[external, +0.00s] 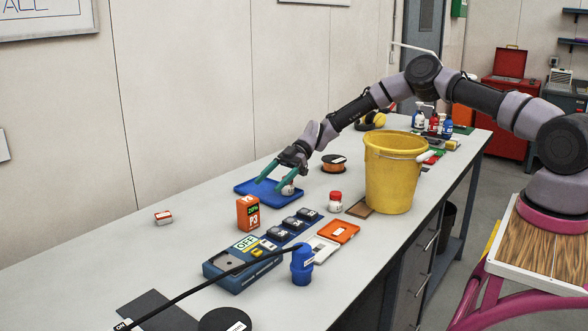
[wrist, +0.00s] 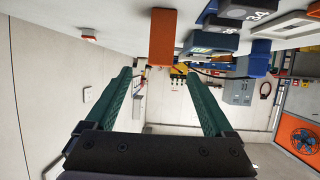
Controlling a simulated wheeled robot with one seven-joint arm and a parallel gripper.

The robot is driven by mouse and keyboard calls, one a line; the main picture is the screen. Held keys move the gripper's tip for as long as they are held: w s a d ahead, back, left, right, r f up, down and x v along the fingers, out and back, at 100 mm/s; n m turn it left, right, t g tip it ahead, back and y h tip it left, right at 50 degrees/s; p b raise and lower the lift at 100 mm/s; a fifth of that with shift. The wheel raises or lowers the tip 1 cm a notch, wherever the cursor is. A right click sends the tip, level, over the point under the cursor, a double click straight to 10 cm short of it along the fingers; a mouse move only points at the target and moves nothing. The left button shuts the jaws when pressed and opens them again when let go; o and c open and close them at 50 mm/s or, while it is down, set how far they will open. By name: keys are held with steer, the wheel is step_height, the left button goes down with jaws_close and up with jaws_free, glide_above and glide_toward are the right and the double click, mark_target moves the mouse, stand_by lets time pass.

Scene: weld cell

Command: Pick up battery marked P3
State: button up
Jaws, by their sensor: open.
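The battery marked P3 (external: 248,212) is an orange block with a green 20% label, standing upright on the grey bench at the left end of a row of dark blue slots. In the wrist view the orange block (wrist: 162,38) shows at the top, ahead of and between the fingers, with a gap to them. My gripper (external: 271,183) has two green fingers, spread apart and empty. It is above the blue tray, behind the battery and a little to its right. The fingers also show in the wrist view (wrist: 167,85).
A blue tray (external: 243,188) with a small white bottle (external: 288,188) lies under my gripper. The charger with dark batteries (external: 281,231), a blue canister (external: 302,266) and a black cable are close in front. A yellow bucket (external: 390,180) stands right. Bench left of the battery is mostly clear.

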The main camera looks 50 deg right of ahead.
mark_target(241, 212)
steer(key=x, duration=1.1)
steer(key=shift+s+d+f, duration=0.1)
steer(key=shift+f, duration=0.05)
jaws_close()
